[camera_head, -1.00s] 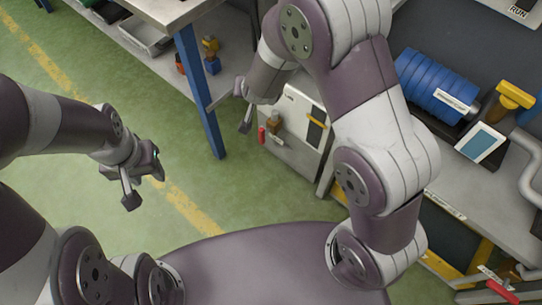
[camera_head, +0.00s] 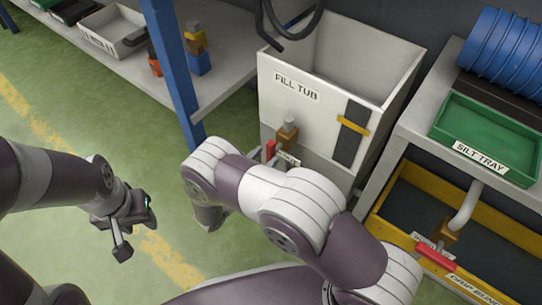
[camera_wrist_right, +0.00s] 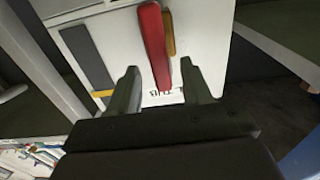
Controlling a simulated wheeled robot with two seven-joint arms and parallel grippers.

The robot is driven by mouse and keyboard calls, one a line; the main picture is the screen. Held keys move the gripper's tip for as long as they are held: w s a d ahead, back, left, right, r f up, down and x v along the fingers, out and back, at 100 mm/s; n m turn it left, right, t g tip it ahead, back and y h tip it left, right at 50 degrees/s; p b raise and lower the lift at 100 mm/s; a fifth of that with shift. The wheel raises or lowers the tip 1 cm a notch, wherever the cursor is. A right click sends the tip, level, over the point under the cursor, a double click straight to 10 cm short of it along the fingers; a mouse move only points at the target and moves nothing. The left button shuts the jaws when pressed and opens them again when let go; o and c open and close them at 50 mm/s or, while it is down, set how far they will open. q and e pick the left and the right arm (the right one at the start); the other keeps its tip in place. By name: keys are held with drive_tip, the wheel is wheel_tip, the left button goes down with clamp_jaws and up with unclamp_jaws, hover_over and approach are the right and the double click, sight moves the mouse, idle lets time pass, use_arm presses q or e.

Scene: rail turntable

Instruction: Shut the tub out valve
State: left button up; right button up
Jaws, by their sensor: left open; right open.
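The white fill tub (camera_head: 390,85) stands in the middle of the head view. Low on its front is a brass valve (camera_head: 288,135) with a red handle (camera_head: 270,151) and a small label, partly hidden by my right arm. In the right wrist view the red handle (camera_wrist_right: 154,45) runs lengthwise between the fingers of my open right gripper (camera_wrist_right: 160,88). Whether a finger touches it I cannot tell. My right gripper is mostly hidden behind its own arm in the head view. My left gripper (camera_head: 138,232) is open and empty over the green floor at left.
A second red-handled valve (camera_head: 435,257) sits under the green silt tray (camera_head: 490,125) at right, by the yellow-edged bund. A blue table leg (camera_head: 172,75) stands left of the tub. A dark hose (camera_head: 290,35) hangs over its rim. Floor at left is clear.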

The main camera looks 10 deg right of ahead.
sight(268, 154)
drive_tip(key=x, duration=0.3)
drive_tip(key=shift+f+b, duration=0.15)
drive_tip(key=shift+b, duration=0.25)
use_arm(q)
drive_tip(key=shift+f, duration=0.8)
use_arm(e)
drive_tip(key=shift+w+d+r, duration=0.2)
drive_tip(key=shift+w+d, duration=0.1)
clamp_jaws()
